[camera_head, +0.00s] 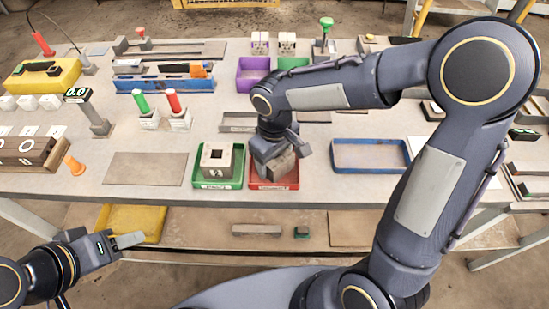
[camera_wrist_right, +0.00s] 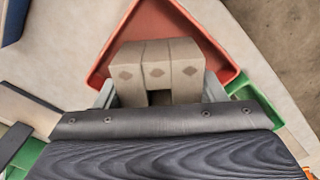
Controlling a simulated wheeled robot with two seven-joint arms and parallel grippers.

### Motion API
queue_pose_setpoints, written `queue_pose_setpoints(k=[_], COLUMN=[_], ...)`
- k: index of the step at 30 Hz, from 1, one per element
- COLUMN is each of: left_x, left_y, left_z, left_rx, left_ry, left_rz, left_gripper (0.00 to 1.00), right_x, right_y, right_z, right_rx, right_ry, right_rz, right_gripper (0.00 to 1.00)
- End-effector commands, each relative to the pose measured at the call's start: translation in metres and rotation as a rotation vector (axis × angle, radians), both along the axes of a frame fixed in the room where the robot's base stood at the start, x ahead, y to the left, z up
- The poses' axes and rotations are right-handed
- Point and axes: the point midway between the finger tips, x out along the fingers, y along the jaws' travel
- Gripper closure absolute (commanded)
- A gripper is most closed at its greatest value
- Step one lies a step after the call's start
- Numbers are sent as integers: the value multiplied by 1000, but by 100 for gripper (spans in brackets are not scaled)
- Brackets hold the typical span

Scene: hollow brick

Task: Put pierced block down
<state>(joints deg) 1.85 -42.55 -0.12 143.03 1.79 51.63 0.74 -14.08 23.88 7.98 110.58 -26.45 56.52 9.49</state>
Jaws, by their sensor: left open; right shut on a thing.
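My right gripper (camera_head: 274,162) is shut on a grey-beige block (camera_head: 282,167) at the red tray (camera_head: 287,184). In the right wrist view the block (camera_wrist_right: 157,72) shows three sections with diamond marks and a dark opening low on its near side. It lies within the outline of the red tray (camera_wrist_right: 148,20); I cannot tell whether it touches the tray floor. Another grey block (camera_head: 217,159) with a square hole in its top sits upright in the green tray (camera_head: 207,185), left of the red one. My left gripper (camera_head: 128,246) is open and empty, low in front of the table.
A blue-rimmed tray (camera_head: 371,168) stands right of the red tray. A flat brown board (camera_head: 146,168) lies left of the green tray. Red and green handled pieces (camera_head: 174,105) stand behind. A yellow tray (camera_head: 133,222) is on the lower shelf near my left gripper.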

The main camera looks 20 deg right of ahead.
Motion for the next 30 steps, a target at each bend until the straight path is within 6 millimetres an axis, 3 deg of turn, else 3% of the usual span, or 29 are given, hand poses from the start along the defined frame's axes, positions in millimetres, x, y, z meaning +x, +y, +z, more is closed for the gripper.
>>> queue_pose_setpoints(k=[9, 10, 15, 23, 26, 30], left_x=[0, 0, 0, 0, 0, 0], left_y=[0, 0, 0, 0, 0, 0], left_z=[-4, -3, -3, -1, 2, 3], left_rx=[0, 0, 0, 0, 0, 0], left_ry=[0, 0, 0, 0, 0, 0], left_rz=[0, 0, 0, 0, 0, 0], left_gripper=[51, 51, 51, 51, 51, 51], right_x=[0, 0, 0, 0, 0, 1], right_y=[0, 0, 0, 0, 0, 1], right_z=[-4, -3, -3, -1, 5, 28], right_rx=[0, 0, 0, 0, 1, 1], right_ry=[-1, -1, 0, -1, -3, -6], right_rz=[0, 0, 0, 0, 0, 1], right_gripper=[68, 34, 15, 15, 15, 15])
